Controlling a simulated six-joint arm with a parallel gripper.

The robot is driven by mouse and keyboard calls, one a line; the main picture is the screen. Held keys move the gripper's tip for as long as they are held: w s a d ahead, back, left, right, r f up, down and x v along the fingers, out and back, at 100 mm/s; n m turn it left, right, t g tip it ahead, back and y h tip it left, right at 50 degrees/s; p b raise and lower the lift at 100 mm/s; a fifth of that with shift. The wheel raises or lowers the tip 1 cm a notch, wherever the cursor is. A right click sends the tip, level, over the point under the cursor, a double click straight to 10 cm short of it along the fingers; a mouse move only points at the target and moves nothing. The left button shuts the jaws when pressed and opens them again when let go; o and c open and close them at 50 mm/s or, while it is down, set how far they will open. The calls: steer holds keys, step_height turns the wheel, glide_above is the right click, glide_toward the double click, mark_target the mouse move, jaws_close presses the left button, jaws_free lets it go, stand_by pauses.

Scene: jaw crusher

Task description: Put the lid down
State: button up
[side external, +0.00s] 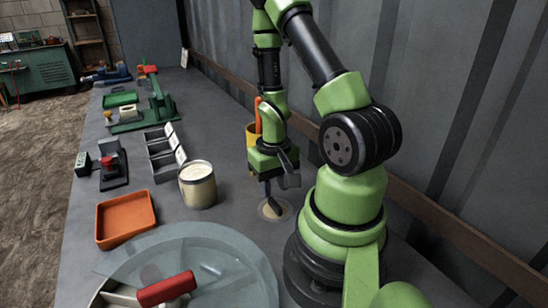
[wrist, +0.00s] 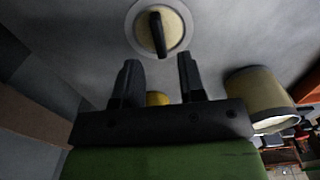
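The lid is a round, pale disc with a dark upright handle. It lies flat on the bench below my gripper in the side view (side external: 281,208), and it also shows at the top of the wrist view (wrist: 174,39). My gripper (wrist: 157,62) is open, with its two dark fingers apart and nothing held between them. In the side view my gripper (side external: 269,188) points down just above the lid; its fingers partly hide the handle. An open cylindrical jar (side external: 199,191) with pale contents stands to the left of the lid. The jar also shows at right in the wrist view (wrist: 258,97).
An orange tray (side external: 125,219) and a grey divided bin (side external: 162,152) lie left of the jar. A large clear round cover (side external: 215,262) with a red handle is in front. A yellow cup (side external: 251,134) stands behind my gripper. The wall (side external: 440,130) is close on the right.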

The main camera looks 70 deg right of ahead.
mark_target(273, 201)
steer(key=w+a+r+n+t, duration=0.1)
steer(key=w+a+r+t, duration=0.15)
steer(key=r, duration=0.65)
steer(key=w+a+r+n+t, duration=0.1)
steer(key=a+r, duration=0.3)
steer(key=r, duration=0.4)
steer(key=s+a+r+n+t+y, duration=0.2)
steer(key=s+a+r+n+t, duration=0.1)
steer(key=a+r, duration=0.6)
steer(key=shift+s+a+r+t, duration=0.15)
steer(key=shift+s+a+t, duration=0.05)
steer(key=shift+s+t, duration=0.2)
